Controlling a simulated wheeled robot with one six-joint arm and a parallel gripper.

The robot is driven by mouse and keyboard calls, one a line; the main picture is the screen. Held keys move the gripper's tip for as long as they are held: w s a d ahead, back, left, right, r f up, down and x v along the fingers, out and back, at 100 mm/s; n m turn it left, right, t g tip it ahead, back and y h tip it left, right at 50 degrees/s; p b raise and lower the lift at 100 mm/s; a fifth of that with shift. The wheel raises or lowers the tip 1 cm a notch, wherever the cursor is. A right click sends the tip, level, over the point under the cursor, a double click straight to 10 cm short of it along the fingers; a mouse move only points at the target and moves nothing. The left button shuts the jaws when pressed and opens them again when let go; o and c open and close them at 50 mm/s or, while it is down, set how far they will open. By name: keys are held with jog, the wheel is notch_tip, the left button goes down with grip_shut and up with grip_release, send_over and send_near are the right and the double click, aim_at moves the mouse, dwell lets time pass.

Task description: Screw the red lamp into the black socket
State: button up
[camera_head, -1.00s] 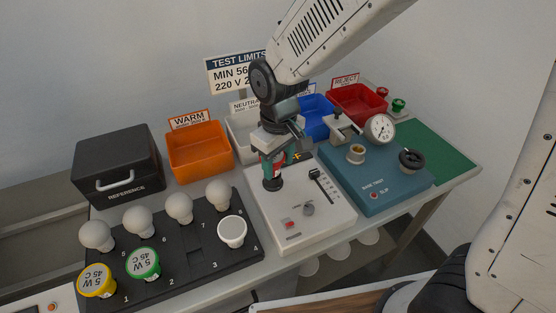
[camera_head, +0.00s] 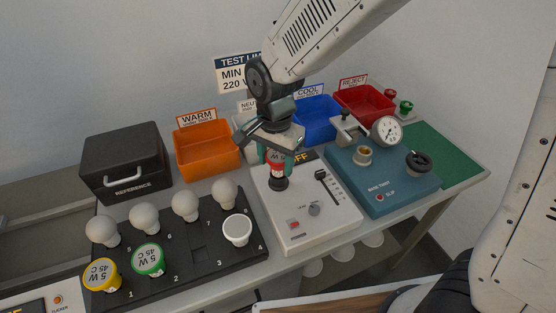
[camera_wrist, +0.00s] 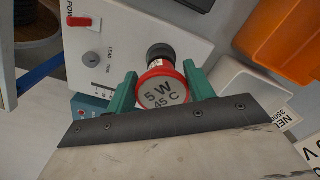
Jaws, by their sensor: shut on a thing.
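The red lamp (camera_wrist: 161,90) shows its face, marked 5 W 45 C, between the two green fingers of my gripper (camera_wrist: 163,92) in the wrist view. In the head view the red lamp (camera_head: 276,169) is upright over the black socket (camera_head: 278,184) on the white tester. My gripper (camera_head: 276,157) is shut on the lamp from above. The black socket (camera_wrist: 160,51) shows just beyond the lamp in the wrist view.
The white tester (camera_head: 325,228) carries a slider, a knob and a red switch. A black tray (camera_head: 190,262) with several lamps is at left. A teal base tester (camera_head: 390,190) with a dial stands at right. Orange (camera_head: 205,160), blue (camera_head: 318,132) and red (camera_head: 365,108) bins stand behind.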

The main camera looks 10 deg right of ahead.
jog(key=m, duration=0.3)
jog(key=a+m, duration=0.1)
jog(key=shift+w+r, duration=0.1)
jog(key=shift+w, duration=0.2)
jog(key=m, duration=0.3)
jog(key=shift+a, duration=0.25)
jog(key=shift+c, duration=0.5)
jog(key=o, duration=0.8)
jog(key=shift+o, duration=0.2)
jog(key=shift+d, duration=0.1)
jog(key=n, duration=0.4)
jog(key=d+n, duration=0.1)
jog(key=n, duration=0.1)
jog(key=shift+s, duration=0.3)
jog(key=n, duration=0.4)
jog(key=d+n, duration=0.1)
jog(key=n, duration=0.2)
jog(key=shift+s, duration=0.2)
jog(key=n, duration=0.4)
jog(key=shift+s+d, duration=0.15)
jog(key=shift+d, duration=0.15)
jog(key=n, duration=0.5)
jog(key=shift+s+d+n, duration=0.15)
jog(key=shift+d+n, duration=0.15)
jog(key=shift+d, duration=0.05)
